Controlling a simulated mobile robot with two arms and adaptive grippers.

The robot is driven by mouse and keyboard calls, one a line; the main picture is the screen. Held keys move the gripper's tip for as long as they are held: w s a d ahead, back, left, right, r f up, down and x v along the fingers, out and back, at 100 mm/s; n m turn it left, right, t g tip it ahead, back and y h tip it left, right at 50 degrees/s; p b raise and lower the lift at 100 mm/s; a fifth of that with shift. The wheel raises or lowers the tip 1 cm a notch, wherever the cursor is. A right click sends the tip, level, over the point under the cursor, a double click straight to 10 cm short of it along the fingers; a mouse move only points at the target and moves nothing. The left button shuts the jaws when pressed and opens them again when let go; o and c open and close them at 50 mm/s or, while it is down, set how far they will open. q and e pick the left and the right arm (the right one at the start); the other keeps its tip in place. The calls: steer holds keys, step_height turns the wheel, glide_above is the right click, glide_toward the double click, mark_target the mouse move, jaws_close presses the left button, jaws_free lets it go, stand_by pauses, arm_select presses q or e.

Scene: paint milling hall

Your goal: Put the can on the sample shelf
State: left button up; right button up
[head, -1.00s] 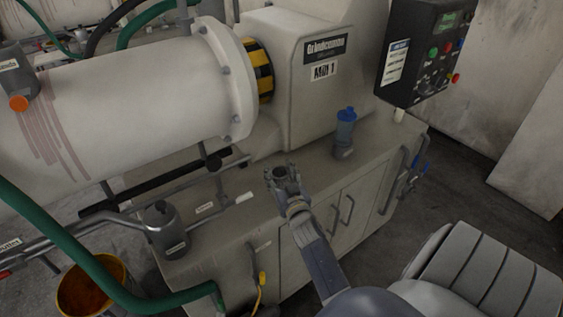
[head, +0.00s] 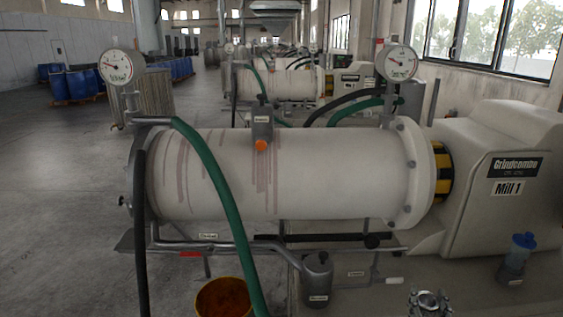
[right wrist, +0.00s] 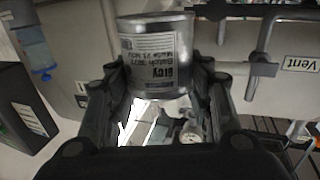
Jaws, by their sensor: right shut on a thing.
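The can (right wrist: 155,50) is a small grey metal tin with a printed batch label, upside down in the right wrist view. It sits between the fingers of my right gripper (right wrist: 155,95), which is shut on it. In the head view my right gripper (head: 428,303) shows at the bottom edge, right of centre, in front of the mill's bench; the can is hard to make out there. My left gripper is out of view. I cannot make out a sample shelf for certain in these frames.
Mill 1 (head: 290,175) fills the middle with its pipes and green hose (head: 222,205). A grey lidded vessel (head: 317,280) and a blue-topped bottle (head: 516,260) stand by the bench. An orange-brown bucket (head: 223,298) is on the floor. Open floor lies left.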

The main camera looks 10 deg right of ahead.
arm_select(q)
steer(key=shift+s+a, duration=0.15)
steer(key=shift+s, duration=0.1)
arm_select(e)
steer(key=s+a+r+n+y, duration=0.1)
steer(key=s+a+r+y, duration=0.1)
steer(key=s+a, duration=0.4)
steer(key=s+a+r+n+y, duration=0.1)
steer(key=s+a+r, duration=0.4)
steer(key=a, duration=0.5)
steer(key=s+a+r+n+t+y, duration=0.1)
steer(key=s+a+r+n+y, duration=0.1)
steer(key=s+a, duration=0.6)
step_height(320, 180, up, 2)
steer(key=shift+s+a+y, duration=0.15)
steer(key=shift+s+y, duration=0.35)
steer(key=shift+y, duration=0.2)
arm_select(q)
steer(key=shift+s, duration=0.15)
